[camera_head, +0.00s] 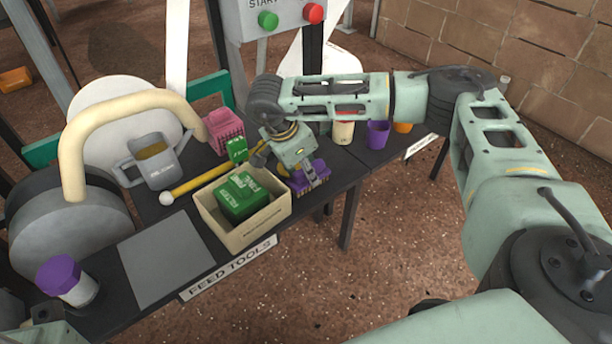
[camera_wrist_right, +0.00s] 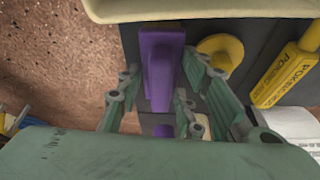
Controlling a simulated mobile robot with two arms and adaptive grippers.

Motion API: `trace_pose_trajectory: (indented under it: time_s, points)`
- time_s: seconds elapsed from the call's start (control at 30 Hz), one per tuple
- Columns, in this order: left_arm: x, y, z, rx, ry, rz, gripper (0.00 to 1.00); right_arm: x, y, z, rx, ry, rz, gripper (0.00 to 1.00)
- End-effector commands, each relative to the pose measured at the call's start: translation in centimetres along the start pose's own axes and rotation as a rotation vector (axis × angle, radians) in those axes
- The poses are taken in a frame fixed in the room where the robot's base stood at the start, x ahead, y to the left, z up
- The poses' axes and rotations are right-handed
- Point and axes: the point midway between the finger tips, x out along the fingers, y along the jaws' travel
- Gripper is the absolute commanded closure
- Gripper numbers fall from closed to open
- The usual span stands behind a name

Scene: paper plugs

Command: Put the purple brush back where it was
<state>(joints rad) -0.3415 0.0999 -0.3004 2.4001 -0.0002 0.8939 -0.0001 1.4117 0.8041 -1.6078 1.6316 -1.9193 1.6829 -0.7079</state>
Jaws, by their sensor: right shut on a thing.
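The purple brush (camera_head: 309,176) is at the table's front edge, just right of the beige bin, with its bristles downward. My right gripper (camera_head: 300,166) is above it and shut on it. In the right wrist view the purple brush (camera_wrist_right: 160,62) lies between the two green fingers of my right gripper (camera_wrist_right: 163,100). I cannot tell whether the bristles touch the tabletop.
A purple cup (camera_head: 378,134) stands farther right. A grey mat (camera_head: 165,260) lies clear at left.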

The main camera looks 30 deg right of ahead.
Motion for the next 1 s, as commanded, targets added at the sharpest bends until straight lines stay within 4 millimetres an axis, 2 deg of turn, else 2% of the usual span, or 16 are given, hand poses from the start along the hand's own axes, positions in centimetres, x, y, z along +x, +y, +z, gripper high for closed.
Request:
trace_pose_trajectory:
  time_s: [0.03, 0.37, 0.4, 0.6, 0.9, 1.0]
  points:
    - [-0.20, 0.01, 0.07, 0.001, 0.010, 0.004, 1.00, 0.77, 0.01, 0.27, 0.000, 0.001, 0.000, 0.99]
    - [0.03, 0.03, 0.11, 0.001, 0.010, 0.005, 1.00, 0.91, 0.04, 0.32, 0.001, 0.000, 0.001, 0.99]
    - [0.04, 0.03, 0.10, 0.001, 0.010, 0.005, 1.00, 0.97, 0.05, 0.34, 0.001, 0.000, 0.001, 0.65]
    - [0.10, 0.02, 0.09, 0.001, 0.009, 0.005, 1.00, 0.89, 0.04, 0.31, 0.001, 0.000, 0.000, 0.48]
    - [0.18, 0.01, 0.02, 0.001, 0.012, 0.004, 1.00, 0.81, 0.03, 0.28, 0.001, 0.000, 0.000, 0.47]
    - [0.52, 0.00, -0.12, 0.001, 0.016, 0.004, 1.00, 0.16, -0.01, 0.18, 0.001, 0.000, -0.001, 0.47]
